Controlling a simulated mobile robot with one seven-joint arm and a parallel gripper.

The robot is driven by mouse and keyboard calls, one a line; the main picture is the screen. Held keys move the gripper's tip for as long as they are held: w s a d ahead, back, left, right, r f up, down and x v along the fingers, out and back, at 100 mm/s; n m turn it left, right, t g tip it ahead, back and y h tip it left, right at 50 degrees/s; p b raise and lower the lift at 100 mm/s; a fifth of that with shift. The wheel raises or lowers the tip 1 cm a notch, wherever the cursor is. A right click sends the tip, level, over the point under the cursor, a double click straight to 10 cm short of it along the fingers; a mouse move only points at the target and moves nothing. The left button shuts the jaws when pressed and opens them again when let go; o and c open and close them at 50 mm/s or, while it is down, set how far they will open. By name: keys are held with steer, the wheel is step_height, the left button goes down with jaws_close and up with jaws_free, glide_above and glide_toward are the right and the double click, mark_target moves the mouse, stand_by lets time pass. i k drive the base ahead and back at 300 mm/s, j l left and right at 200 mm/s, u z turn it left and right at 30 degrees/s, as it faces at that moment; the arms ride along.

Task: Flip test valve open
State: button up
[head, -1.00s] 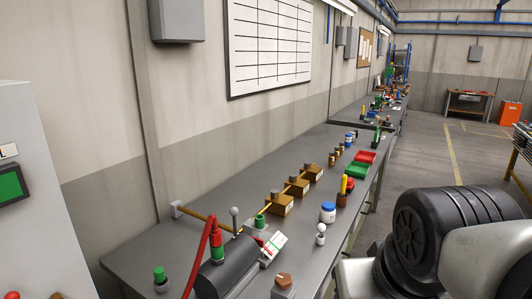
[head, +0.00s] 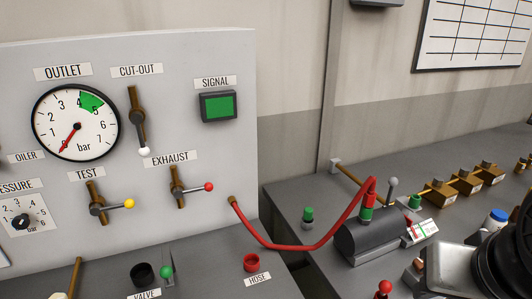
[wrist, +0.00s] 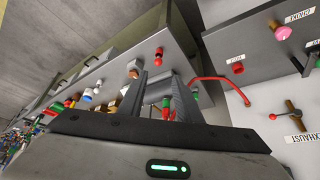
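The test valve (head: 96,206) is on the upright grey panel in the head view, under the TEST label. Its brass body runs up and down. Its lever points right, crosswise to the body, ending in a yellow knob (head: 129,203). I do not make out the test valve in the wrist view. My gripper (wrist: 158,78) shows in the wrist view with its two fingers apart and nothing held between them. The bench and red hose are seen past the fingers.
The exhaust valve (head: 178,190) with a red knob sits right of the test valve. The cut-out valve (head: 137,115) points down. The outlet gauge (head: 75,123) reads near zero. A red hose (head: 300,246) runs from the panel to a dark cylinder (head: 375,238) on the bench.

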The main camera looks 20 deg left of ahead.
mark_target(95, 209)
steer(key=j+u, duration=0.1)
steer(key=u, duration=1.5)
steer(key=l+u, duration=0.15)
steer(key=u, duration=0.4)
steer(key=i+j, duration=0.1)
steer(key=j, duration=0.25)
steer(key=i+j+z, duration=0.1)
steer(key=j, duration=0.25)
steer(key=i+j+z, duration=0.1)
steer(key=j, duration=0.25)
steer(key=i+j, duration=0.1)
steer(key=j, duration=0.3)
